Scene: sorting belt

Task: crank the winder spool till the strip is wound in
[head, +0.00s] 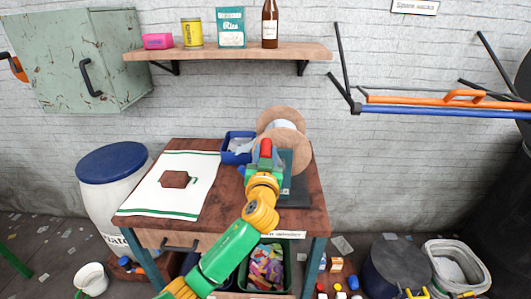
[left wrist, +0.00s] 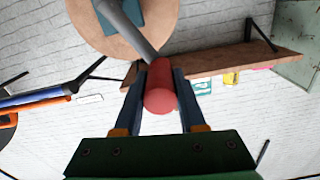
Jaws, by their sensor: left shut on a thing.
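The winder spool (head: 281,114) stands at the back right of the wooden table, with round wooden flanges and a pale core between them. Its red crank handle (head: 265,147) is on the near side. In the left wrist view the red handle (left wrist: 160,88) sits between the two fingers of my left gripper (left wrist: 160,100), which is shut on it. A grey crank arm (left wrist: 127,25) runs from the handle toward the wooden flange (left wrist: 88,27). In the head view my left gripper (head: 264,166) hides part of the winder. I cannot make out the strip clearly. My right gripper does not show.
A white cloth (head: 190,165) with a brown piece (head: 174,179) covers the table's left part. A blue bin (head: 229,157) stands beside the spool. A shelf (head: 228,51) hangs above. A green crate (head: 244,278) and several small items lie below.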

